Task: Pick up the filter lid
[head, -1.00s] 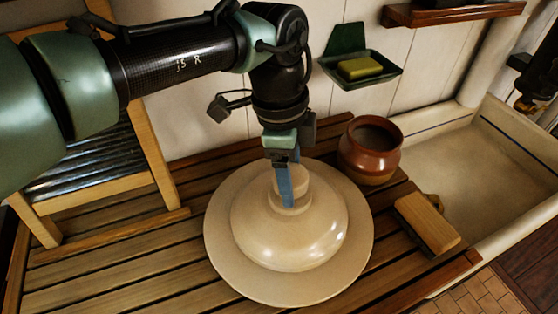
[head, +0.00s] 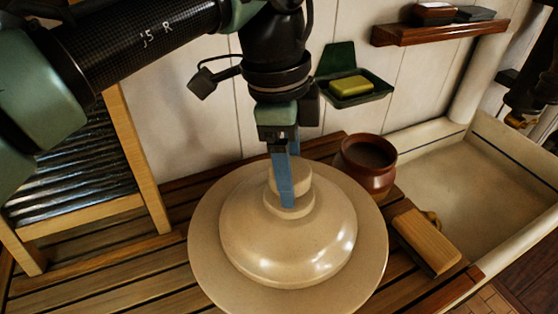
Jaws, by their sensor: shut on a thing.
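The filter lid (head: 290,240) is a wide, glossy cream disc with a raised dome and a round knob (head: 301,183) on top. It shows in the middle of the head view, above the slatted wooden board. My gripper (head: 285,190) comes down from above, with its blue fingers shut on the knob. The near finger covers part of the knob, and the far finger is mostly hidden. The lid looks about level. I cannot tell for sure whether its underside clears the slats.
A brown pot (head: 368,163) stands close behind the lid's right side. A wooden brush (head: 427,241) lies to the right, beside the pale sink (head: 470,185). A washboard (head: 75,165) leans at left. A green dish (head: 372,90) with yellow soap hangs on the wall, below a shelf (head: 440,31).

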